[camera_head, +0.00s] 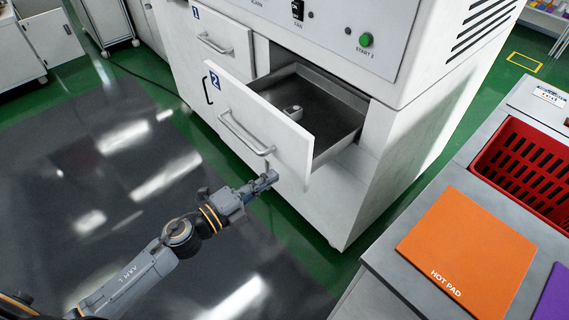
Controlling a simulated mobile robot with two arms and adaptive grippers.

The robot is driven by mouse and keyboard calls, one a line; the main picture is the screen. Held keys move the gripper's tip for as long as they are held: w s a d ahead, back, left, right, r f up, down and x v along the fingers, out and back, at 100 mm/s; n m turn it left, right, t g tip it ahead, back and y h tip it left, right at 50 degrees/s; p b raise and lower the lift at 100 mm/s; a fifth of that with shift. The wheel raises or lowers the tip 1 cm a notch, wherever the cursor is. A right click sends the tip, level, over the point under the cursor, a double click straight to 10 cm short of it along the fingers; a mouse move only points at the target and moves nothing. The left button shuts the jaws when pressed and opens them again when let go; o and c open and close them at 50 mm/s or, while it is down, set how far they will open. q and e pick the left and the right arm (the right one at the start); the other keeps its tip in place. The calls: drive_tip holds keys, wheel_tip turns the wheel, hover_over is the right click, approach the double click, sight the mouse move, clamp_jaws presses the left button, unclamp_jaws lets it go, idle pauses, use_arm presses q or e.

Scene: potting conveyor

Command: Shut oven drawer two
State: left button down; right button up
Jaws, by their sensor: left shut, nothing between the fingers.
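Oven drawer two (285,140) has a white front with a blue "2" label and a bar handle (246,133). It is pulled out of the white oven cabinet (380,175), and its grey inside shows. A small pale object (293,111) lies in it. My left gripper (272,176) is shut and empty, just in front of the drawer front's lower part, below and right of the handle. I cannot tell whether it touches the front. My right gripper is not in view.
Drawer one (222,42) above left looks closed. A green start button (366,40) is on the panel above. At the right, a grey counter (392,259) holds an orange hot pad (466,250) and a red crate (490,172).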

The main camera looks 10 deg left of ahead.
sight(294, 162)
use_arm(q)
drive_tip(key=p+x, duration=0.1)
drive_tip(key=x, duration=0.4)
drive_tip(key=shift+w+d, duration=0.1)
drive_tip(key=shift+d, duration=0.05)
